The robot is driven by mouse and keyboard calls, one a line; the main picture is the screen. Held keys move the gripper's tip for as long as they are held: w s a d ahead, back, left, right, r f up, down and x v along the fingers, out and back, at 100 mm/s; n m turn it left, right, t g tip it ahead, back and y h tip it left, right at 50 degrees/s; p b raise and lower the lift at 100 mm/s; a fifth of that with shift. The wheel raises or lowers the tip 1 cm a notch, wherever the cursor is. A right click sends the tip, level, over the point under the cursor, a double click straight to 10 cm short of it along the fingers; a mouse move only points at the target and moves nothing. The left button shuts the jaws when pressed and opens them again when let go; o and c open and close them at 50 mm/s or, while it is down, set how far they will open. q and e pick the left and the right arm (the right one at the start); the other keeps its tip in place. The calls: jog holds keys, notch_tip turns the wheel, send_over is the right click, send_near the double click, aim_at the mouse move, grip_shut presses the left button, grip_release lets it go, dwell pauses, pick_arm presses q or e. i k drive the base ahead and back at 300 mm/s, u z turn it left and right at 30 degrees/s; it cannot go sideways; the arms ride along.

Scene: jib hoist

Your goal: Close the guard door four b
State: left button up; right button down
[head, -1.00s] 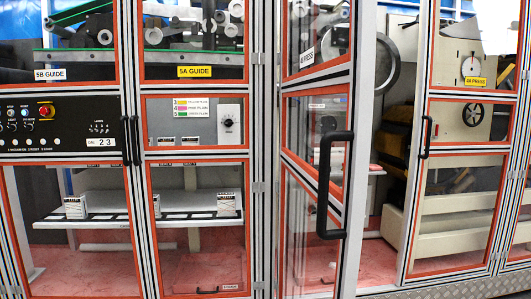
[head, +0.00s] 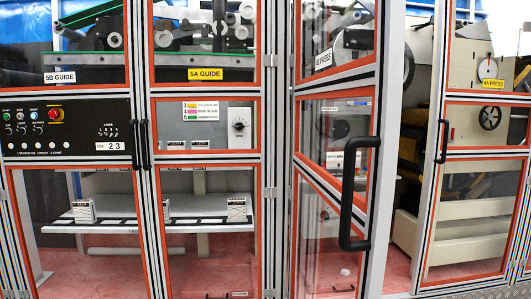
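The guard door labelled 4B PRESS (head: 385,150) stands open in the middle right of the head view, swung out towards me from hinges on its left side. It has an orange-edged frame with clear panes and a black D-shaped handle (head: 346,195) on its free edge. To its right is the doorway gap, with machine parts showing behind. The door labelled 4A PRESS (head: 478,170) stands right of the gap, with its own black handle (head: 442,141). Neither of my grippers is in view.
Doors labelled 5B GUIDE (head: 59,77) and 5A GUIDE (head: 205,74) are shut on the left, with black handles between them. A black control panel (head: 67,130) with a red button sits on the left. A shelf (head: 120,213) with white stacks shows behind the panes.

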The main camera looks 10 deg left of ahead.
aim_at(379, 75)
jog(key=i, duration=0.45)
jog(key=z, duration=1.7)
jog(key=k, duration=0.8)
jog(key=u, duration=1.55)
